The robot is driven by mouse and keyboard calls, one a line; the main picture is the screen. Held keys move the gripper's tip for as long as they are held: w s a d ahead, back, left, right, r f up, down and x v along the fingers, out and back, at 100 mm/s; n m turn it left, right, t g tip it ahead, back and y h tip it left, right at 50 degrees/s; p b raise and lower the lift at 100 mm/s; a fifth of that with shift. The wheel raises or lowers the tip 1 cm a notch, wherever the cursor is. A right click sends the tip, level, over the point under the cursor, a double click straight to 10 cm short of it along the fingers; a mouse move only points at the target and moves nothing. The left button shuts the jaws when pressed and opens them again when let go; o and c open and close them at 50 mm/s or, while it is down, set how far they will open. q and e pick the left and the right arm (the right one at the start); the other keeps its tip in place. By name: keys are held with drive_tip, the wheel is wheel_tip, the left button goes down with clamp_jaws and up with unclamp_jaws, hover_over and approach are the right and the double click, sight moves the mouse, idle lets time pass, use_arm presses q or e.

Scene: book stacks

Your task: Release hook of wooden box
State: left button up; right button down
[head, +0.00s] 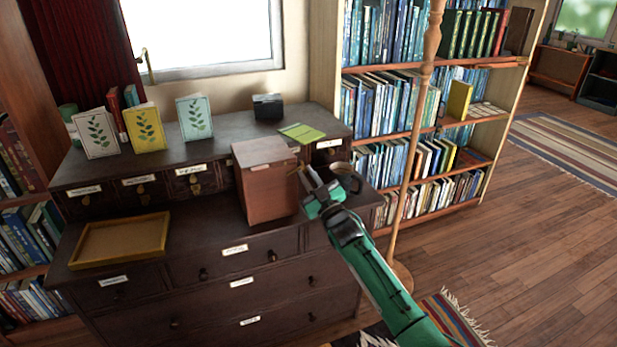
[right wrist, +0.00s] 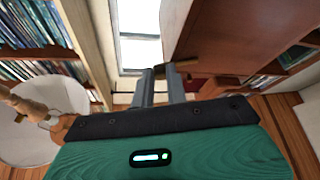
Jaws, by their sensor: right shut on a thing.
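The wooden box (head: 268,185) is reddish brown and stands upright on the dark dresser. Its side fills the upper right of the right wrist view (right wrist: 235,40). My right gripper (head: 307,180) is at the box's right side. In the right wrist view its two grey fingers (right wrist: 165,82) are close together beside the box. A small brown hook (right wrist: 182,67) sticks out from the box's edge at the fingertips, and the fingers are shut on it. The fingers partly hide the hook, so I cannot tell whether it is still latched. My left gripper is not in view.
The dresser (head: 215,225) bears a yellow wooden tray (head: 120,240), several leaf-print cards, a green booklet (head: 301,132) and a black box (head: 267,106). A wooden pole (head: 415,120) rises to the right, before the bookshelf.

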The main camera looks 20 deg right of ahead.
idle(0.4)
drive_tip(key=c, duration=1.4)
unclamp_jaws()
drive_tip(key=shift+f, duration=0.1)
drive_tip(key=v, duration=1.3)
drive_tip(key=shift+s, duration=0.35)
drive_tip(key=shift+d+f, duration=0.15)
